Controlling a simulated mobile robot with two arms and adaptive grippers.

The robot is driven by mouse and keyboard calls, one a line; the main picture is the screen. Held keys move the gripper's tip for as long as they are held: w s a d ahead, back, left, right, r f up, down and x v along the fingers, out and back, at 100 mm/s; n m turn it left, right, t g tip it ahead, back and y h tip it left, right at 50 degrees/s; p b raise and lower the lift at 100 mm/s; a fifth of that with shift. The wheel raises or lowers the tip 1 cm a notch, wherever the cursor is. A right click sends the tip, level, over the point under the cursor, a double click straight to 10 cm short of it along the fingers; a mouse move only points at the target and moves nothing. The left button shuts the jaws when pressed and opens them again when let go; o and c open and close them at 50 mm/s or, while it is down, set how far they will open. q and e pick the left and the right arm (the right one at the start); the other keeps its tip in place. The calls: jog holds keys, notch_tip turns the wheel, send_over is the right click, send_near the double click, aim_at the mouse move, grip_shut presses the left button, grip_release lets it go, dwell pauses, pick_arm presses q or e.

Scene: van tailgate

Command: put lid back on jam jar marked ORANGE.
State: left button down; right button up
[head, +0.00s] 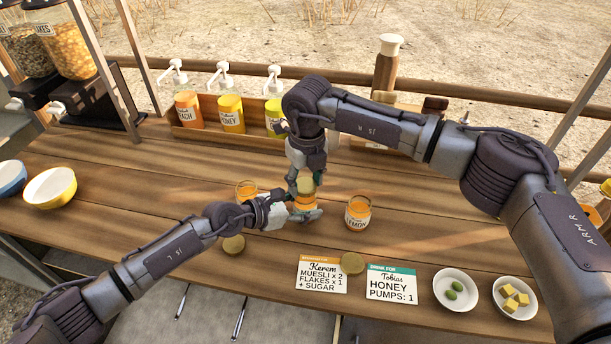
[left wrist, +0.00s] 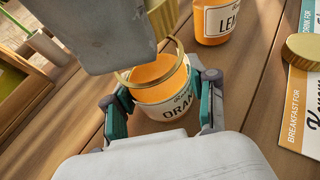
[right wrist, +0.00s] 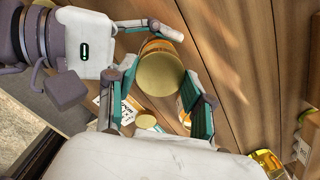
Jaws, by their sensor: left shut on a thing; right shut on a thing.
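The jam jar marked ORANGE (head: 304,204) stands upright on the counter; its label reads "ORAN" in the left wrist view (left wrist: 178,106). My left gripper (head: 303,215) is shut around its body. My right gripper (head: 306,178) points down from above and is shut on a gold lid (head: 306,185), which also shows between its fingers in the right wrist view (right wrist: 160,73). The lid is over the jar's mouth; I cannot tell whether it touches the rim. My right gripper hides part of the mouth in the left wrist view.
An open LEMON jar (head: 358,212) stands right, another open jar (head: 246,191) left. Loose lids lie on the counter (head: 234,245) and across the order cards (head: 352,263). Two small white dishes (head: 455,290) stand front right. Pump bottles (head: 230,114) stand in a rack behind.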

jog(key=shift+f, duration=0.25)
jog(key=shift+f, duration=0.55)
dwell(0.4)
jog(key=m, duration=1.3)
jog(key=shift+a+m+h, duration=0.1)
jog(key=shift+m+h, duration=0.2)
jog(key=shift+h, duration=0.1)
jog(key=m, duration=0.6)
jog(key=shift+w+m+g, duration=0.1)
jog(key=shift+m+g, duration=0.2)
jog(key=shift+m, duration=0.1)
jog(key=m, duration=0.4)
jog(key=shift+m, duration=0.3)
jog(key=m, duration=0.4)
jog(key=shift+g, duration=0.3)
